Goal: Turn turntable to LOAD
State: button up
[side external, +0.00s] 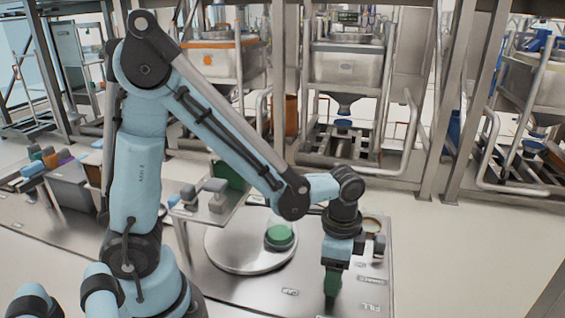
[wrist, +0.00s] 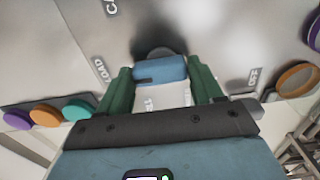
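The turntable (side external: 250,262) is a round, pale metal disc on the metal deck in the side external view. A green round piece (side external: 279,236) sits on its right part. My gripper (side external: 332,292) points down at the deck, right of the disc. In the wrist view its two green fingers (wrist: 160,85) are apart, with a blue block (wrist: 160,68) between their tips. I cannot tell whether they press on it. A pale lettered surface lies just below the block. The LOAD mark (wrist: 98,70) is left of the fingers. The block is not distinguishable in the side external view.
A TEST mark (wrist: 255,77) and an orange-rimmed ring (wrist: 298,79) lie to the right in the wrist view. Purple, orange and teal discs (wrist: 46,115) line the left. A small tray with grey pieces (side external: 207,207) stands behind the turntable. The deck's front is largely clear.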

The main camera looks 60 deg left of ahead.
jog(key=o, duration=0.4)
jog(key=shift+c, duration=0.2)
notch_tip(320, 180, up, 12)
dwell(0.5)
jog(key=s+a+n+t, duration=0.3)
jog(key=a+n+t, duration=0.4)
jog(key=n, duration=0.2)
jog(key=shift+f, duration=0.35)
